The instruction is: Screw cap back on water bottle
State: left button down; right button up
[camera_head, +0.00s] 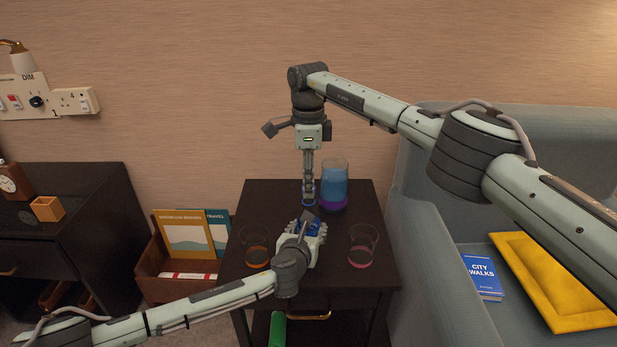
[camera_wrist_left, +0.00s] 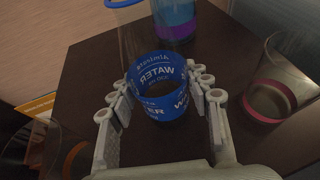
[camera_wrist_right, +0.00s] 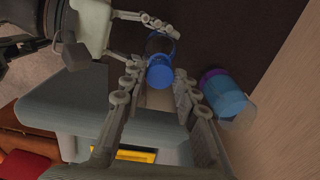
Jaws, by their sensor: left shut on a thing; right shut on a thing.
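The water bottle (camera_head: 313,228) is clear with a blue label. It stands in my left gripper (camera_head: 308,225), whose fingers are shut around the label (camera_wrist_left: 160,88) in the left wrist view. A blue ring shows at the bottle's upper end (camera_wrist_left: 124,3), at the picture's top edge. My right gripper (camera_head: 308,182) points straight down above the bottle and is shut on the blue cap (camera_wrist_right: 160,74). The cap also shows at its fingertips in the head view (camera_head: 308,191). It lies over the bottle's top; I cannot tell whether they touch.
A blue and purple jug (camera_head: 334,185) stands close behind on the dark table (camera_head: 255,195). Glasses stand at left (camera_head: 255,245) and right (camera_head: 362,245). A sofa (camera_head: 430,230) borders the table on the right; a book box (camera_head: 175,285) stands left.

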jog(key=shift+f, duration=0.4)
jog(key=shift+f, duration=0.6)
dwell(0.3)
